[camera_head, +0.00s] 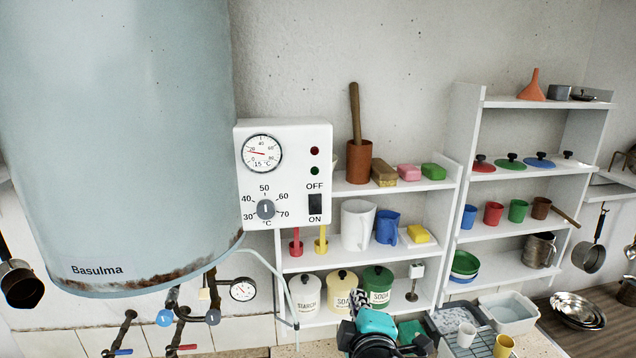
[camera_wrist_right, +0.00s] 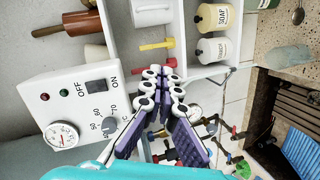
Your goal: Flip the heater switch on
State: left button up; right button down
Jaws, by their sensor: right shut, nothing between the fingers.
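The white heater control box (camera_head: 246,140) hangs at the right side of the blue-grey Basulma boiler (camera_head: 120,130). Its black rocker switch (camera_head: 315,204) sits between OFF above and ON below; which way it is tipped is too small to tell. The switch also shows in the right wrist view (camera_wrist_right: 96,86). A dial knob (camera_head: 265,209) is left of the switch; a red lamp (camera_head: 314,151) and a green lamp (camera_head: 314,171) are above it. My right gripper (camera_head: 357,303) is low and right of the box, apart from it, shut and empty. My left gripper is out of view.
White shelves (camera_head: 451,190) with cups, canisters and soaps stand right of the box. Pipes with valves (camera_head: 165,318) and a small gauge (camera_head: 243,289) are below the boiler. A dish rack (camera_head: 470,345) is at the bottom right. The box's front is unobstructed.

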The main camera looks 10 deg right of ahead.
aim_at(316, 212)
pick_arm(q)
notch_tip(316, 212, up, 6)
jog(key=p, duration=0.4)
pick_arm(e)
jog(key=w+a+r+n+t+y, duration=0.1)
jog(key=a+r+n, duration=0.4)
jog(key=r, duration=0.6)
jog(key=shift+w+r+t+y, duration=0.2)
jog(key=shift+r+t+y, duration=0.2)
jog(key=shift+y, duration=0.1)
jog(key=shift+w, duration=0.1)
pick_arm(q)
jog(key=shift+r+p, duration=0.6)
jog(key=shift+p, duration=0.15)
pick_arm(e)
jog(key=w, duration=0.4)
jog(key=w+f, duration=0.1)
jog(key=w, duration=0.8)
jog(key=shift+w+f, duration=0.4)
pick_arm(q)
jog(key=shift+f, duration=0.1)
